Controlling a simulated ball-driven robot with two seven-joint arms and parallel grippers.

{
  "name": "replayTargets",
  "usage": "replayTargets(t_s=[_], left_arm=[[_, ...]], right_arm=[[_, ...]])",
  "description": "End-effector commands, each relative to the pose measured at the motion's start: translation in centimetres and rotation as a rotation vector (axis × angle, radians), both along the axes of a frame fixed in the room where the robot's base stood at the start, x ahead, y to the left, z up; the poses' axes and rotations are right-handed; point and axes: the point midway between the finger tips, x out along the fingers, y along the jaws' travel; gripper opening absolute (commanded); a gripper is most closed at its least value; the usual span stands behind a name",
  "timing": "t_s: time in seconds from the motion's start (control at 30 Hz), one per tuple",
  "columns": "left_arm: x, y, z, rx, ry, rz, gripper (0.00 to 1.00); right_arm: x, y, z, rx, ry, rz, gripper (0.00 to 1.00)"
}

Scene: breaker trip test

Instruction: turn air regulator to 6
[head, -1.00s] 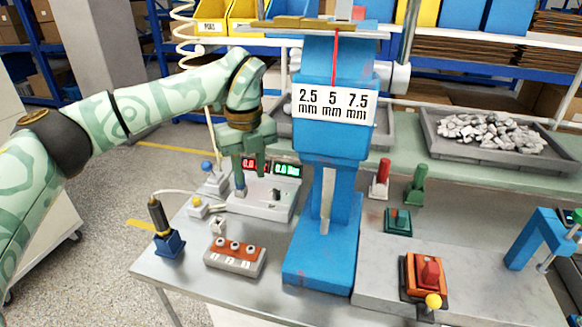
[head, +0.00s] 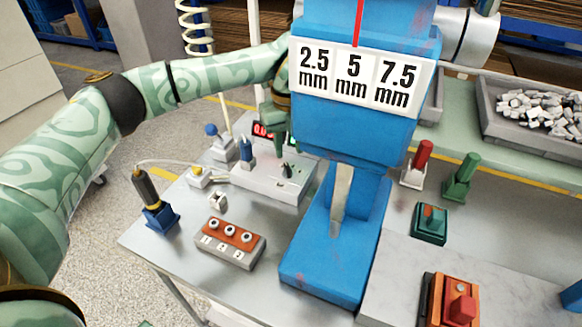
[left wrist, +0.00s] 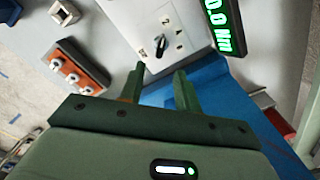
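A light grey box (head: 262,181) with a small black pointer knob (head: 287,171) stands left of the blue press. I cannot tell for certain that this knob is the air regulator; no scale can be read. The knob also shows in the left wrist view (left wrist: 160,46), just beyond the fingertips and not between them. My left gripper (left wrist: 160,72) is open and empty, its two green fingers apart. In the head view my left gripper (head: 277,135) hangs over the box, partly hidden by the press. My right gripper is not in view.
The blue press (head: 350,110) stands close on the right. A red-and-grey block (head: 229,243) with several numbered buttons and a black-handled tool in a blue holder (head: 158,213) are in front. A green display (left wrist: 222,25) reads 0.0 Nm.

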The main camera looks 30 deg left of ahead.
Motion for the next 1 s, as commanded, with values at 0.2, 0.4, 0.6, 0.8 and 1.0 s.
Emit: replayTargets(t_s=[0.2, 0.4, 0.6, 0.8, 1.0], left_arm=[[0.0, 0.0, -4.7, 0.000, 0.003, 0.000, 0.33], [0.0, 0.0, -6.2, 0.000, 0.000, 0.001, 0.33], [0.0, 0.0, -6.3, 0.000, -0.001, 0.001, 0.33], [0.0, 0.0, -6.3, 0.000, -0.001, 0.001, 0.02], [0.0, 0.0, -6.3, 0.001, -0.001, 0.000, 0.00]], right_arm=[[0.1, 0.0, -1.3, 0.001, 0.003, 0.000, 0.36], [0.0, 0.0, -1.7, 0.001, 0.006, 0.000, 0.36], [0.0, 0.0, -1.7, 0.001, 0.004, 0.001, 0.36], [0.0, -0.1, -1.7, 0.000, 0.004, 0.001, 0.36], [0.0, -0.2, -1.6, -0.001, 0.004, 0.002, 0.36]])
